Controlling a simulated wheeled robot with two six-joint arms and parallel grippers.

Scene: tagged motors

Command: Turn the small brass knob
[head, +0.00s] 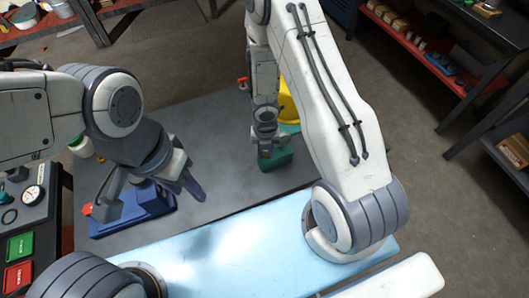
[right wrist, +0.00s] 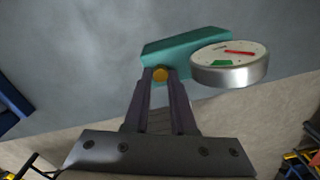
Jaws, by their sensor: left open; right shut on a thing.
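A teal motor block (head: 281,163) stands on the grey table. In the right wrist view the teal block (right wrist: 190,45) carries a round gauge (right wrist: 229,62) with a red needle and a green sector. The small brass knob (right wrist: 160,74) is on the block's near side, between the fingertips of my right gripper (right wrist: 160,83). That gripper is shut on it. In the head view my right gripper (head: 266,150) is at the teal block and hides the knob. My left gripper (head: 188,188) is open, beside a blue block (head: 140,208).
A yellow thing (head: 288,105) stands behind the teal block, partly hidden by my right arm. A control panel (head: 38,225) with a dial and green and red buttons is at the left. Shelves (head: 440,65) stand at the right. The table between my grippers is clear.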

